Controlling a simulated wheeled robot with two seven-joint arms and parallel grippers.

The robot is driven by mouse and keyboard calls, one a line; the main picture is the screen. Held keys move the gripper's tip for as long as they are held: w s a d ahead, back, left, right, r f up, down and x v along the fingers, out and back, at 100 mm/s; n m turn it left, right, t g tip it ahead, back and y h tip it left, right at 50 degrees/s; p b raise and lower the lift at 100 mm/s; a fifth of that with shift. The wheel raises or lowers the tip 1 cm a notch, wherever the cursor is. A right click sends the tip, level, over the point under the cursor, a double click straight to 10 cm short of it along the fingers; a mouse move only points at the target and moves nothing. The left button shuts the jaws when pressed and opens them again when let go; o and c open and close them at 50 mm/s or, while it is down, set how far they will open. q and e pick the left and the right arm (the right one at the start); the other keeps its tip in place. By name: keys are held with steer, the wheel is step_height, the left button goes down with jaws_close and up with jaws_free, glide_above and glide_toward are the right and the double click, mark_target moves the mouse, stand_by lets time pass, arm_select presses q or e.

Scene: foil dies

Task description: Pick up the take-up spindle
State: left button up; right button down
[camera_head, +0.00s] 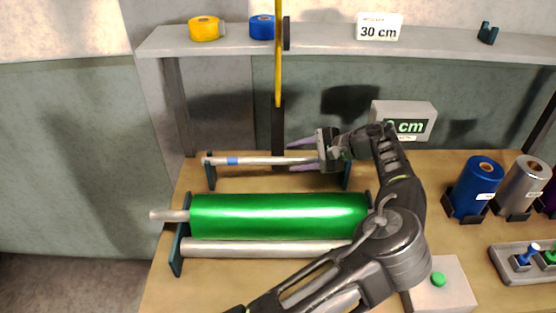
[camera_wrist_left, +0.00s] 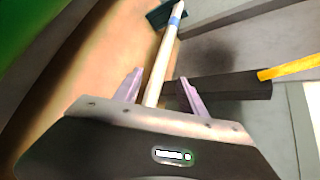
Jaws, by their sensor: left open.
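The take-up spindle (camera_head: 262,161) is a thin pale rod with a blue band near its left end. It lies level across two dark stands behind the green roll. In the left wrist view the spindle (camera_wrist_left: 165,58) runs away from the gripper toward a dark stand. My left gripper (camera_head: 303,154) is open at the right part of the spindle, its purple fingers on either side of the rod. The left wrist view also shows the rod between the open fingers (camera_wrist_left: 158,82); I cannot tell whether they touch it. My right gripper is not in view.
A large green foil roll (camera_head: 278,216) lies in front, with a pale roller (camera_head: 270,248) before it. A black post with a yellow rod (camera_head: 278,60) stands close behind the spindle. Blue (camera_head: 474,190) and silver (camera_head: 522,187) rolls stand right. A shelf (camera_head: 330,39) runs above.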

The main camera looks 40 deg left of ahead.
mark_target(283, 160)
arm_select(q)
steer(key=p+x, duration=0.1)
steer(key=x, duration=0.3)
steer(key=shift+a+f, duration=0.2)
steer(key=shift+c, duration=0.6)
jaws_close()
stand_by(1.0)
